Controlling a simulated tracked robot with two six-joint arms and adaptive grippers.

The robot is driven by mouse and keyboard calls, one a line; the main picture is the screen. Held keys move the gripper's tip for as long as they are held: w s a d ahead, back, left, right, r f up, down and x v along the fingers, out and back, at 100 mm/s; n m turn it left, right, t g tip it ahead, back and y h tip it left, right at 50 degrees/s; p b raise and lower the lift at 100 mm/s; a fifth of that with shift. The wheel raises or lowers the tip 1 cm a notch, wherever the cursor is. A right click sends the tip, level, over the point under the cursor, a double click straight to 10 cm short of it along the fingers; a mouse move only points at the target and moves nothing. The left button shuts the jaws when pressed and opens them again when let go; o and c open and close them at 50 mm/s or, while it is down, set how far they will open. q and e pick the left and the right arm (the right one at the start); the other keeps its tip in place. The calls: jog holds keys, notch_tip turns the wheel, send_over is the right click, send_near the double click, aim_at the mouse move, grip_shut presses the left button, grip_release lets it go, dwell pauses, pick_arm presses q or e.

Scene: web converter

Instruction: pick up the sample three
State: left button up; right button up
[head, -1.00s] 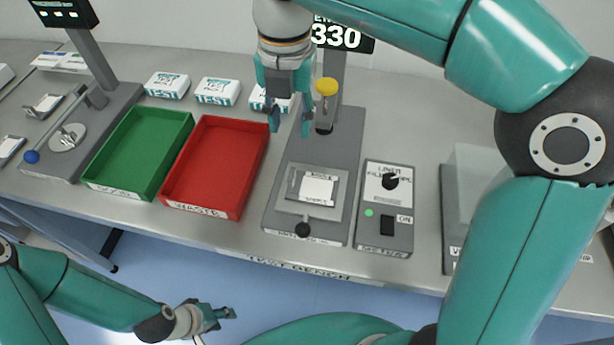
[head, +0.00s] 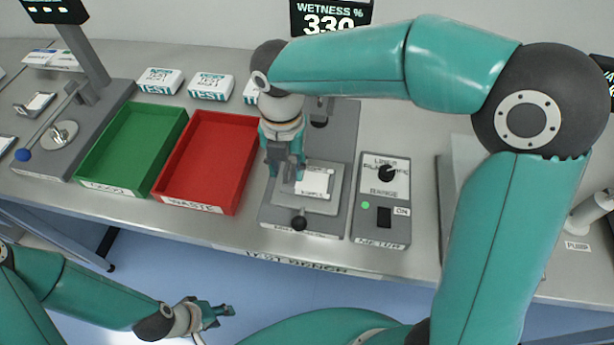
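A small white sample (head: 314,184) with dark lettering lies on the plate of the grey wetness tester (head: 322,207). The lettering is too small for me to read a number on it. My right gripper (head: 285,176) points down at the left edge of the sample and covers part of the plate. Its fingers look slightly apart, but I cannot tell whether they touch the sample. My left gripper (head: 218,313) is low in front of the bench, away from the sample, with its fingers apart and nothing between them.
A red waste tray (head: 211,157) and a green tray (head: 134,143) stand left of the tester. A meter box (head: 382,220) stands to its right. Several white test packs (head: 211,87) lie behind the trays. A lever device (head: 62,135) is at far left.

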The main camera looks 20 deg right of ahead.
jog(key=shift+f, duration=0.35)
grip_shut()
jog(key=shift+r, duration=0.15)
